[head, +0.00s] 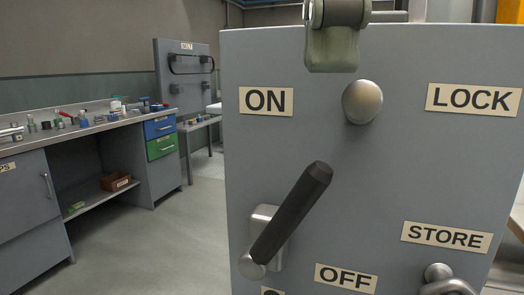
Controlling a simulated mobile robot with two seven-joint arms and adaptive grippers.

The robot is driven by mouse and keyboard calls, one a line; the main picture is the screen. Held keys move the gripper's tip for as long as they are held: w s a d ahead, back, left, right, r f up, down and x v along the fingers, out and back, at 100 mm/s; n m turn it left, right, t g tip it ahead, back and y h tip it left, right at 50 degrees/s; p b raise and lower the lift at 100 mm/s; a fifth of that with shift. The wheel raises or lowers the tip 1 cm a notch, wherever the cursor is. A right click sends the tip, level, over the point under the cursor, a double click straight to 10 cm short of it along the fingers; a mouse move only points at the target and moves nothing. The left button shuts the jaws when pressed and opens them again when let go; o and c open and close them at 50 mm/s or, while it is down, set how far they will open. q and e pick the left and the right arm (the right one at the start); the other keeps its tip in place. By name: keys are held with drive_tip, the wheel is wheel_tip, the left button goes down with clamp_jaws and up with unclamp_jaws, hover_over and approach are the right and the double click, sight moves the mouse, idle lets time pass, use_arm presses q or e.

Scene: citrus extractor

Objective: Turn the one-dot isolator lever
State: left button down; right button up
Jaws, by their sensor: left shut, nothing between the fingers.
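An isolator lever (291,214) with a black grip and a metal hub is on the grey panel (385,185). It slants up to the right from its hub, between the ON label (266,101) and the OFF label (346,278). Its dot mark cannot be read. My right gripper does not show.
A second metal fitting (446,280) is at the lower right, near the STORE label (446,237); a LOCK label (473,99) is above. A cluttered workbench (60,142) stands left, with open floor between.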

use_arm(q)
drive_tip(key=w+a+f+m+g+h+b, duration=0.1)
drive_tip(key=a+m+g+h, duration=0.15)
drive_tip(key=m, duration=0.25)
drive_tip(key=m+h+b, duration=0.4)
drive_tip(key=m+h, duration=0.6)
drive_tip(key=m, duration=0.5)
approach(285, 201)
drive_tip(key=shift+g, duration=0.35)
drive_tip(key=x, duration=0.3)
drive_tip(key=p+x, duration=0.1)
drive_tip(key=x, duration=0.1)
drive_tip(key=shift+w+d+f, duration=0.1)
drive_tip(key=shift+w+d, duration=0.15)
drive_tip(key=shift+d, duration=0.05)
drive_tip(key=shift+d+f, duration=0.25)
drive_tip(key=shift+d, duration=0.25)
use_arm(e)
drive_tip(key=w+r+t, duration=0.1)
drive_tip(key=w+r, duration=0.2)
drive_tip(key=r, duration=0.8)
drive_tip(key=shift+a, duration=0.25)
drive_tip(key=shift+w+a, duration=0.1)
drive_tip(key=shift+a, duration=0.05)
use_arm(q)
drive_tip(key=shift+s+d+m+y+p, duration=0.1)
drive_tip(key=shift+d+m+y+p, duration=0.05)
drive_tip(key=shift+m+y+p, duration=0.2)
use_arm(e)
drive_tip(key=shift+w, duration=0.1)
